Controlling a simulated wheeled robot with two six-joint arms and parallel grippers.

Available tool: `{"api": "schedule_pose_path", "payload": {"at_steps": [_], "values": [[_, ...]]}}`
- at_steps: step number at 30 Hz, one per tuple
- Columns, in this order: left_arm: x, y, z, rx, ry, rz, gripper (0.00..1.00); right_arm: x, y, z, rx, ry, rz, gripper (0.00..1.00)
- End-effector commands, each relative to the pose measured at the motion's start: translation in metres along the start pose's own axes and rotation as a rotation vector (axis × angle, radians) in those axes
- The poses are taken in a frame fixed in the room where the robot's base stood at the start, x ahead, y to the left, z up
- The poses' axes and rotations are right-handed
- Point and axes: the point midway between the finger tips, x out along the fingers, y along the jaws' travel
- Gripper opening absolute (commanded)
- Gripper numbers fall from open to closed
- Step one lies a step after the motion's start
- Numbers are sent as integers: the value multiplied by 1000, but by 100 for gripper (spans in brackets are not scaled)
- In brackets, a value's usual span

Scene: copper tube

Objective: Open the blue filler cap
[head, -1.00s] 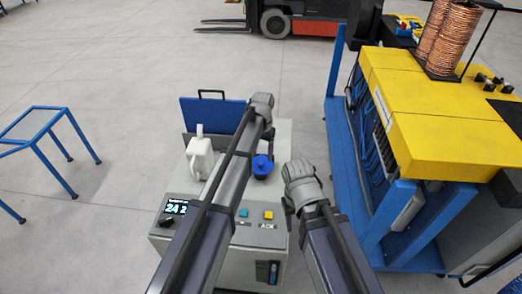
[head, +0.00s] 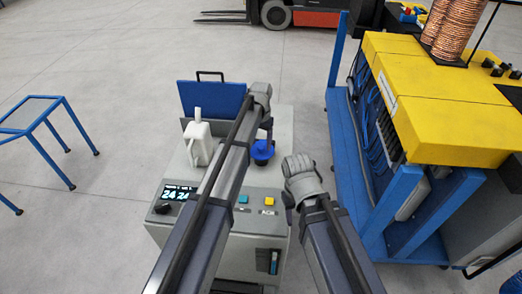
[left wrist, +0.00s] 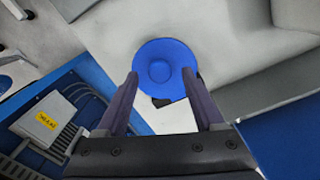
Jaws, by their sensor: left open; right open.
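The blue filler cap (head: 262,151) sits on top of the grey machine cabinet (head: 272,190), to the right of a white jug. My left gripper (head: 266,128) is at the cap, coming in from above and behind it. In the left wrist view the round cap (left wrist: 164,66) lies just ahead of and between the two fingertips of my left gripper (left wrist: 164,84), which are apart on either side. I cannot tell whether they touch it. My right gripper (head: 288,207) is beside the cabinet's right edge, apart from the cap; its fingers are small and partly hidden.
The white jug (head: 198,138) stands left of the cap. A blue lid panel (head: 212,98) stands raised behind it. A yellow and blue machine (head: 440,110) stands to the right, with a strip of free floor between. A blue-framed table (head: 30,112) is at the left.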

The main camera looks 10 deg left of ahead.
Motion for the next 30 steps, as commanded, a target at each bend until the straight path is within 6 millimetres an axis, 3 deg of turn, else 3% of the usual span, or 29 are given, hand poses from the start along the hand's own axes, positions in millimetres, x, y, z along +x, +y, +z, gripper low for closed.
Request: {"api": "schedule_pose_path", "payload": {"at_steps": [3,13,30], "values": [[14,0,0,0,0,0,69,14,-1,-1,-1,0,0,50],[14,0,0,0,0,0,68,13,-1,-1,-2,0,0,50],[14,0,0,0,0,0,4,14,-1,-1,-1,0,0,50]]}}
